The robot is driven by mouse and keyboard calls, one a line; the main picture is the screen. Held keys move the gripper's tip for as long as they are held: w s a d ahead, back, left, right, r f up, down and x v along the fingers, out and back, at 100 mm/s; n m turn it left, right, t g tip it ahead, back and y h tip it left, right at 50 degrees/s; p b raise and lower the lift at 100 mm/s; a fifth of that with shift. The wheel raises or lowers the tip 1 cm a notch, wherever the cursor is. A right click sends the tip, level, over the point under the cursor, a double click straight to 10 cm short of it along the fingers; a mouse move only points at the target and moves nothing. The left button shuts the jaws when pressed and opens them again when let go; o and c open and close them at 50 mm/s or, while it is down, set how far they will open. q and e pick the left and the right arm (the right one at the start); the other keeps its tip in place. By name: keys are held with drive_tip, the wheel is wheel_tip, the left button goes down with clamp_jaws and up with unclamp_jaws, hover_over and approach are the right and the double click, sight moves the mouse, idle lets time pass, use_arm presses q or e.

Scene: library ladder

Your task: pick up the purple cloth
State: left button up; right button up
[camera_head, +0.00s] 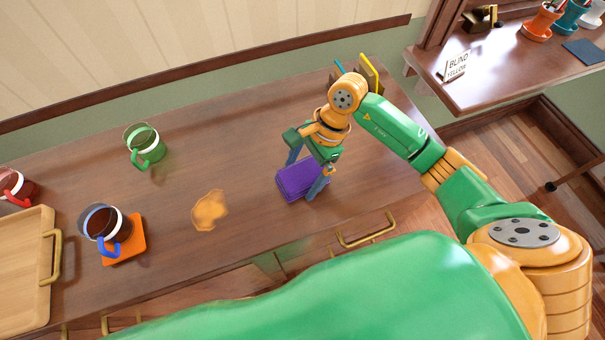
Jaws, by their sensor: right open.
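The purple cloth (299,181) lies folded in a flat rectangle on the brown wooden counter (235,150), right of the middle. My right gripper (307,178) is over it, pointing down, with its two blue-grey fingers spread apart. One finger is at the cloth's back left side and the other at its front right side. Whether the fingertips touch the cloth or the counter I cannot tell. My left gripper does not show.
An orange-yellow spill-like patch (209,209) lies left of the cloth. A green mug (145,145), a blue-handled mug (104,226) on an orange coaster (126,245), a red-handled mug (17,186) and a wooden tray (25,262) stand further left.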

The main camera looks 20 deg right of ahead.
sight(298, 174)
drive_tip(key=c, duration=1.3)
drive_tip(key=shift+r, duration=0.15)
drive_tip(key=shift+r+p, duration=0.3)
drive_tip(key=shift+p, duration=0.4)
wheel_tip(298, 174, up, 2)
drive_tip(key=shift+w+r+b, duration=0.1)
drive_tip(key=shift+r+b, duration=0.1)
drive_tip(key=shift+b, duration=0.95)
drive_tip(key=s+a+r, duration=0.1)
drive_tip(key=s+r, duration=0.2)
drive_tip(key=s, duration=0.1)
drive_tip(key=s+a+r+b, duration=0.1)
drive_tip(key=s+r, duration=0.2)
drive_tip(key=s, duration=0.2)
drive_tip(key=s+a+r, duration=0.1)
drive_tip(key=s+r, duration=0.3)
drive_tip(key=shift+s+a+r+b, duration=0.1)
drive_tip(key=shift+s+a+b, duration=0.25)
drive_tip(key=shift+b, duration=0.05)
